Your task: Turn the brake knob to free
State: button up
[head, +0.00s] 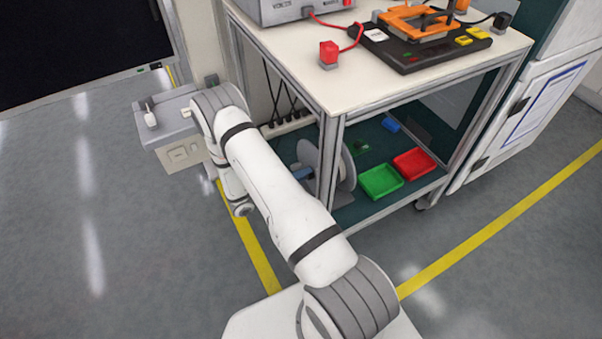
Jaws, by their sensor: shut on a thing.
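No brake knob can be made out for certain. A grey box (178,155) stands at the left of the bench, with a small white upright piece (150,117) on its top. I cannot tell whether that piece is the knob. My white arm reaches from the bottom right up toward this box, then bends down beside the bench. Its lower wrist part shows near the floor line. My gripper's fingers are hidden behind my own arm, and so is whatever they touch.
A workbench (400,92) on castors stands at centre right, with an orange fixture (415,24) and a red button (329,52) on top. Its lower shelf holds a green tray (381,182), a red tray (414,163) and a grey reel (345,165). Open floor lies left.

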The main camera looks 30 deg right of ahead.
jog(key=shift+n, duration=0.9)
jog(key=o, duration=1)
jog(key=shift+a, duration=0.15)
jog(key=shift+s+a+p, duration=0.1)
jog(key=shift+a+p, duration=0.6)
jog(key=shift+a, duration=3.1)
jog(key=shift+f, duration=0.1)
